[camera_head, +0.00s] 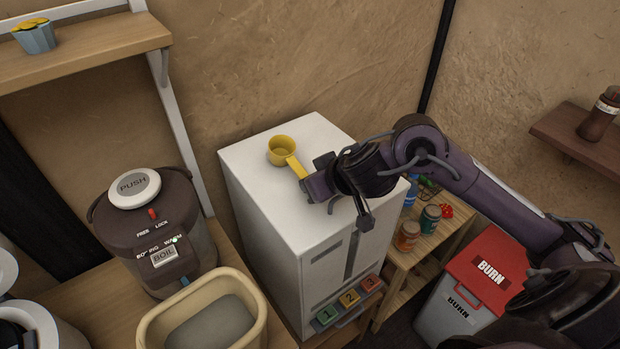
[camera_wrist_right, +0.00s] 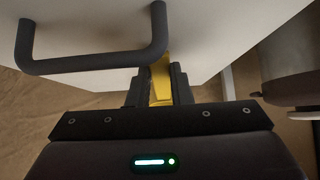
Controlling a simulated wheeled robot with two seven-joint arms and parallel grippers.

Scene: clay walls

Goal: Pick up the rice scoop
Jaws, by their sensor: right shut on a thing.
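The rice scoop (camera_head: 283,152) is yellow, with a round cup and a straight handle. It is at the top of a white box-shaped dispenser (camera_head: 270,195), its cup over the white top surface. I cannot tell whether the cup touches that surface. My right gripper (camera_head: 307,180) comes in from the right and is shut on the end of the handle. In the right wrist view the yellow handle (camera_wrist_right: 161,82) shows between the two dark fingers of the right gripper (camera_wrist_right: 159,88). The left gripper is not in view.
A brown hot-water pot (camera_head: 160,240) and a beige tub (camera_head: 205,315) stand left of the dispenser. Jars (camera_head: 407,236) stand on a low wooden shelf at right, beside a red-lidded bin (camera_head: 475,285). A wall shelf (camera_head: 90,50) holds a blue cup (camera_head: 36,38).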

